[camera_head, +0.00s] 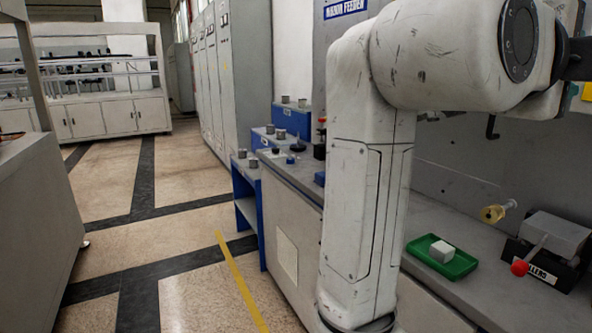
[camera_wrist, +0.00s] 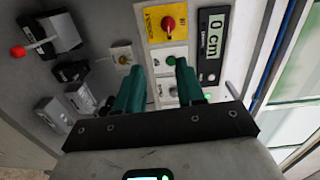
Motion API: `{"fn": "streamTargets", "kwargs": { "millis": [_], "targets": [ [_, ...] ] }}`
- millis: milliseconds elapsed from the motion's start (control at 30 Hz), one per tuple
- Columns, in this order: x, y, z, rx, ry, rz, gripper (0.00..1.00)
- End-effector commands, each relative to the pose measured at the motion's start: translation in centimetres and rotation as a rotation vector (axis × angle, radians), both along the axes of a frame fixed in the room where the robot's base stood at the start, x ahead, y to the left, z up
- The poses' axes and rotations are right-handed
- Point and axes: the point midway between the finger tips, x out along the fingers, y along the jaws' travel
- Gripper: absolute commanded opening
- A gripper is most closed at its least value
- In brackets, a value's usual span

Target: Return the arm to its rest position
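My white arm (camera_head: 370,170) stands upright in the middle of the head view. It bends at the top right and runs out of the picture at the right edge. My gripper is outside the head view. In the wrist view my gripper (camera_wrist: 160,66) shows two dark green fingers, apart, with nothing between them. Its fingers point toward a control panel with a red knob on a yellow plate (camera_wrist: 167,22), a green button (camera_wrist: 171,60) and a display reading "0 cm" (camera_wrist: 215,35). I cannot tell whether the fingertips touch the panel.
In the head view, a green tray (camera_head: 463,268) with a pale block (camera_head: 441,251) lies on the grey counter. Beside it are a roller box (camera_head: 548,246) with a red-knobbed lever and a brass knob (camera_head: 492,213). Blue stands (camera_head: 291,119) are behind my arm. Open floor lies left.

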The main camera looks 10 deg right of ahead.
Motion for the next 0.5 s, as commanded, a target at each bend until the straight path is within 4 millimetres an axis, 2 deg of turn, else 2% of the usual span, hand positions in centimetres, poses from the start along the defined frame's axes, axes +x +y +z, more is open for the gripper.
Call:
{"fn": "streamTargets", "kwargs": {
  "millis": [267,367,500],
  "targets": [
    [2.1,-0.4,-4.2,-0.031,0.16,0.064,0.38],
    [3.1,-0.5,-6.5,-0.048,0.247,0.101,0.38],
    [4.4,-0.9,-10.7,-0.075,0.398,0.167,0.38]
  ]
}}
